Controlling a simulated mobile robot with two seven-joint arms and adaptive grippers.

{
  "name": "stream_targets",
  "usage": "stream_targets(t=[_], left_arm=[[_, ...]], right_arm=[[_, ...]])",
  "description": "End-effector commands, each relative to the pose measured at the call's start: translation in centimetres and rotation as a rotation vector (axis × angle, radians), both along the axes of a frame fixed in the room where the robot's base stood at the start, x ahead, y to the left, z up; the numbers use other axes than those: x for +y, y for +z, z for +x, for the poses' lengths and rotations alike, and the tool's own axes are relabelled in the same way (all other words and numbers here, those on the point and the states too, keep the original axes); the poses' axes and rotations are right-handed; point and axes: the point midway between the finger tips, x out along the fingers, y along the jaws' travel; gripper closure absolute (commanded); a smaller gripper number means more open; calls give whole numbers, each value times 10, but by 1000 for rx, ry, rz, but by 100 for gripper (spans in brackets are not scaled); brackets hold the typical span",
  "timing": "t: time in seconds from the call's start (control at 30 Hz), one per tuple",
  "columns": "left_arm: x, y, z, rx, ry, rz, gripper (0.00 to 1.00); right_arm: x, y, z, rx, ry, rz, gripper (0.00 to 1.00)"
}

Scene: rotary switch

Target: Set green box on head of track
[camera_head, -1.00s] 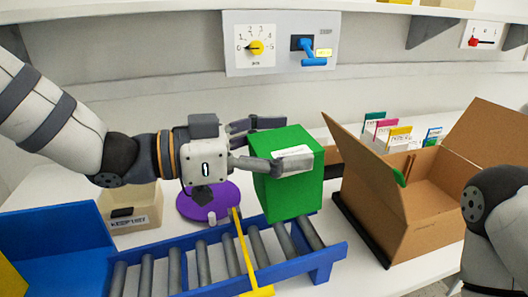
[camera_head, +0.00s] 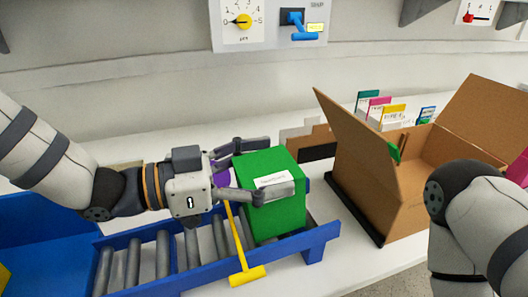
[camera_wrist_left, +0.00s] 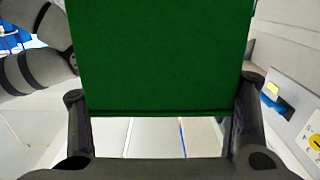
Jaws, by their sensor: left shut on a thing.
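The green box (camera_head: 272,205) with a white label is upright at the right end of the blue roller track (camera_head: 180,262). My left gripper (camera_head: 250,170) is shut on the box, one finger on its near side and one on its far side. The box's bottom is partly hidden behind the track's front rail, so I cannot tell whether it rests on the rollers. In the left wrist view the green box (camera_wrist_left: 160,60) fills the space between the fingers (camera_wrist_left: 160,115). Of my right arm only links show at the right edge; its gripper is out of view.
A yellow T-shaped bar (camera_head: 240,245) crosses the track just left of the box. An open cardboard box (camera_head: 385,200) stands to the right. A purple disc (camera_head: 221,178) is mostly hidden behind my left gripper. A dial (camera_head: 243,21) and blue lever (camera_head: 297,24) are on the wall panel.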

Motion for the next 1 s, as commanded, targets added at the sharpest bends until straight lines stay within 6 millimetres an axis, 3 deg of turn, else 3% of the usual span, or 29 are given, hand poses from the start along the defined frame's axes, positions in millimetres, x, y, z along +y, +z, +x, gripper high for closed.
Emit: stream_targets(t=[0.33, 0.37, 0.43, 0.47, 0.9, 1.0], left_arm=[[-1, -2, 0, -5, 0, -2, 66], [-1, -2, 0, -4, 0, -2, 24], [-1, -2, 0, -4, 0, -2, 8], [-1, -2, 0, -3, 0, -1, 5], [0, -3, 0, -2, 0, 1, 5], [9, -2, -2, -3, 1, 0, 5]], right_arm=[[0, 0, 0, 1, 0, 0, 63], [0, 0, 0, 1, 0, 0, 63], [0, 0, 0, 1, 0, 0, 63], [0, 0, 0, 1, 0, 0, 63], [0, 0, -1, 2, 0, 0, 63], [0, 0, -1, 2, 0, 0, 63]])
